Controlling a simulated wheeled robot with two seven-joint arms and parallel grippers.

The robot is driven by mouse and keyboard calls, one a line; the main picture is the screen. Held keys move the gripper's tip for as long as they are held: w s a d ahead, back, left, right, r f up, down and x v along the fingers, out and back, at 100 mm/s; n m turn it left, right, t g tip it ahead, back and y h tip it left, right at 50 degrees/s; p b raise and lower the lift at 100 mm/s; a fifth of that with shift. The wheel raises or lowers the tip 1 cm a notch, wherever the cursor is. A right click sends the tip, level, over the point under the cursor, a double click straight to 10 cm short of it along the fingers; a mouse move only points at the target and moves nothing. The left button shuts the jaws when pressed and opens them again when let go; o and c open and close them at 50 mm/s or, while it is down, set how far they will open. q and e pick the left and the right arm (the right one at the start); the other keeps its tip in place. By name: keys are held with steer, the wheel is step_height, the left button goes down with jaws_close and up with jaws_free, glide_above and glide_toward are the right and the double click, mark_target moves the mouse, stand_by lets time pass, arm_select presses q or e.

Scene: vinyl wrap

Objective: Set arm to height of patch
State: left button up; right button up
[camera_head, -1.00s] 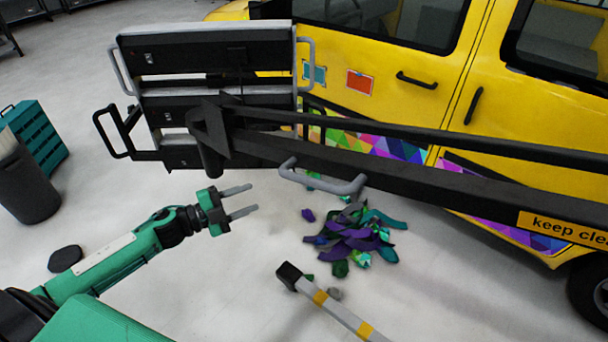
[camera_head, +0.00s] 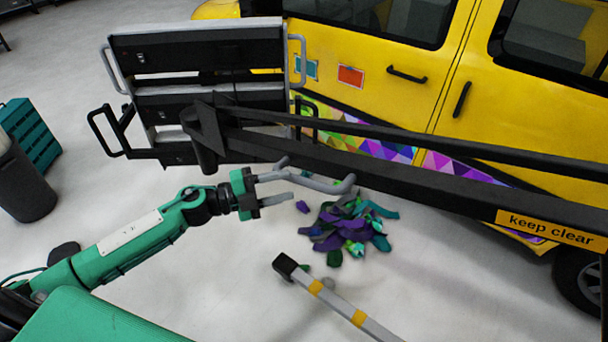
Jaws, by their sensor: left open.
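My left gripper (camera_head: 284,187) is open, its two grey fingers pointing right. Its upper finger overlaps the left end of the grey handle (camera_head: 325,186) under the black boom arm (camera_head: 400,178); I cannot tell whether they touch. The boom arm runs from the black panel frame (camera_head: 205,85) to the right edge, with a "keep clear" label (camera_head: 550,228). Behind it, a teal patch (camera_head: 305,69) and an orange patch (camera_head: 351,76) are on the yellow van's (camera_head: 405,40) door. My right gripper is not in view.
A pile of purple and green scraps (camera_head: 350,225) lies on the floor below the boom. A grey bar with yellow bands (camera_head: 330,297) slants up at the front. A dark bin (camera_head: 22,185) and a teal crate (camera_head: 32,135) stand at the left.

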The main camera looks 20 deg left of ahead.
mark_target(298, 181)
arm_select(q)
steer(key=p+x, duration=0.1)
steer(key=x, duration=0.3)
steer(key=shift+w+d+r+p, duration=0.1)
steer(key=shift+w+r+p, duration=0.1)
steer(key=shift+p, duration=0.15)
steer(key=shift+w+d+f, duration=0.15)
steer(key=shift+w+d, duration=0.2)
steer(key=shift+d, duration=0.3)
jaws_close()
steer(key=shift+f, duration=0.15)
